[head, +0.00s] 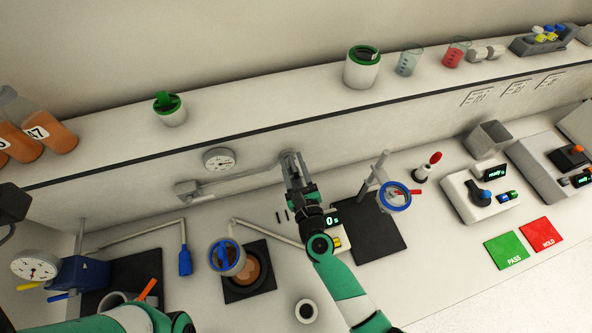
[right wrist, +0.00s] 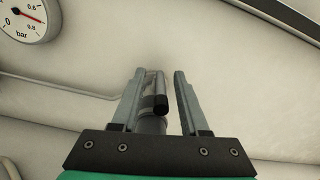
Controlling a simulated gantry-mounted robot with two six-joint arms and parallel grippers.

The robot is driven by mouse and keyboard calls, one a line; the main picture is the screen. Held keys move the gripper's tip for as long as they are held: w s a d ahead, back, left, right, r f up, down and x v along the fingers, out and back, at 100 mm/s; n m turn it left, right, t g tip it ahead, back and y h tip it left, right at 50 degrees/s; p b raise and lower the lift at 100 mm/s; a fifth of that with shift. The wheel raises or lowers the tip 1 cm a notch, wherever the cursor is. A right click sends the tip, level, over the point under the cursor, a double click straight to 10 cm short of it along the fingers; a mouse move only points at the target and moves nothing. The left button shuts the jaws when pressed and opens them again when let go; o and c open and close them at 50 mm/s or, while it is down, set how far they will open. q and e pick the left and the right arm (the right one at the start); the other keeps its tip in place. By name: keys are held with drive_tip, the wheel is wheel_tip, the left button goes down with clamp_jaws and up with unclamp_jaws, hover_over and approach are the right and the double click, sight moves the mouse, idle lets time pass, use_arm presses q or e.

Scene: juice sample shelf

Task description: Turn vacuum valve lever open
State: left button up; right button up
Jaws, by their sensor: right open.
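My right gripper (head: 291,160) is open at the wall pipe below the shelf. In the right wrist view its two fingers (right wrist: 162,95) stand apart, with the valve's metal lever (right wrist: 150,82) and its black end (right wrist: 160,104) between them. The lever looks closer to the left finger; I cannot tell whether they touch. A grey round valve body (right wrist: 152,125) shows below the lever, partly hidden by the gripper base. In the head view the gripper hides most of the valve.
A vacuum gauge (head: 219,159) hangs on the wall left of the gripper and also shows in the wrist view (right wrist: 24,18). A grey pipe (head: 240,181) runs along the wall. A filter funnel with blue handle (head: 227,257) and a stand with a blue ring (head: 394,197) flank my right arm.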

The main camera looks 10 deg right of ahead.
drive_tip(key=s+p, duration=0.3)
drive_tip(key=s, duration=0.8)
drive_tip(key=shift+s+d, duration=0.15)
drive_tip(key=shift+d, duration=0.1)
